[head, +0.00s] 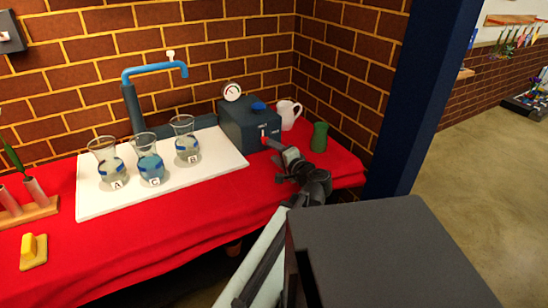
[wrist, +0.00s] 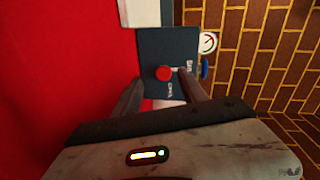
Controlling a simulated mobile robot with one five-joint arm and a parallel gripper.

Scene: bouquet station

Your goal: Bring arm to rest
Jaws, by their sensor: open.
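My gripper (wrist: 160,98) is open, and nothing shows between its fingers in the wrist view. In the head view my gripper (head: 276,150) is over the right part of the red-covered table (head: 130,240), just in front of the dark blue box (head: 245,128). The box has a red knob on its front, a blue knob on top and a round gauge (head: 232,92). In the wrist view the box (wrist: 165,50) lies beyond the fingertips, with its red knob (wrist: 163,73) between them. I cannot tell whether a finger touches the box.
Glass vases A (head: 108,165), C (head: 148,165) and B (head: 186,145) stand on a white board (head: 215,165). A blue tap (head: 150,70) rises behind them. A white pitcher (head: 288,113) and a green vase (head: 319,137) stand right of the box, near the brick wall.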

